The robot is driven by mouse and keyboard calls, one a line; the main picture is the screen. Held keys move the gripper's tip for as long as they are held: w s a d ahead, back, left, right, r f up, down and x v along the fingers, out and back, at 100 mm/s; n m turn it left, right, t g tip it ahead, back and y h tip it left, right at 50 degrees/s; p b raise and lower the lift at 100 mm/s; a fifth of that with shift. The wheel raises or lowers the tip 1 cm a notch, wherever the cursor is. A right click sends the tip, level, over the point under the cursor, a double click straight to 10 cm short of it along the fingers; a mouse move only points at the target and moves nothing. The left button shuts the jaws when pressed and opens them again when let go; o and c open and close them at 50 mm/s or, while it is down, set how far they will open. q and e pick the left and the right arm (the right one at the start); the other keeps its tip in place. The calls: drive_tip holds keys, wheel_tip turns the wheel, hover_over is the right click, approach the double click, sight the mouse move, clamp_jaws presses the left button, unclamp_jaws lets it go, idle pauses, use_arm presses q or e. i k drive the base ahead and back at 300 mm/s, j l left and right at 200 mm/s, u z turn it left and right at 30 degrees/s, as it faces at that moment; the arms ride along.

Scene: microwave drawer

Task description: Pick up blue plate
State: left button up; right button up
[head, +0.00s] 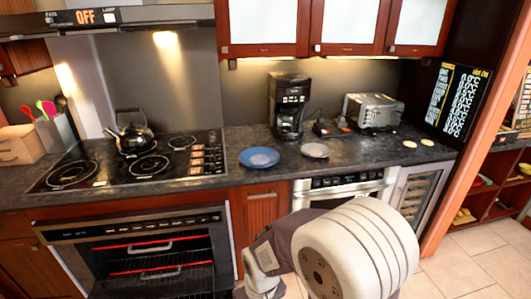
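The blue plate (259,157) lies flat on the dark countertop in the head view, between the cooktop and the coffee maker. Nothing covers it and no gripper touches it. One of my arms comes in at the bottom right, below and in front of the counter. I see its large white and grey links but no gripper fingers. My other arm does not show.
A pale plate (315,150) lies right of the blue plate. Behind stands a black coffee maker (289,106), with a toaster (374,111) to its right. A kettle (131,131) sits on the cooktop (110,176). The lower oven (145,262) shows its racks.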

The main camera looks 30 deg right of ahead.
sight(254, 157)
drive_tip(key=l+u, duration=0.15)
drive_tip(key=l, duration=0.35)
drive_tip(key=l+u, duration=0.15)
drive_tip(key=l, duration=0.35)
drive_tip(key=k+l+u, duration=0.1)
drive_tip(key=l, duration=0.4)
drive_tip(key=k+l+u, duration=0.15)
drive_tip(key=l, duration=0.35)
drive_tip(key=i+l+u, duration=0.25)
drive_tip(key=i+l, duration=0.2)
drive_tip(key=i+l+u, duration=0.2)
drive_tip(key=i+l, duration=0.2)
drive_tip(key=l, duration=0.25)
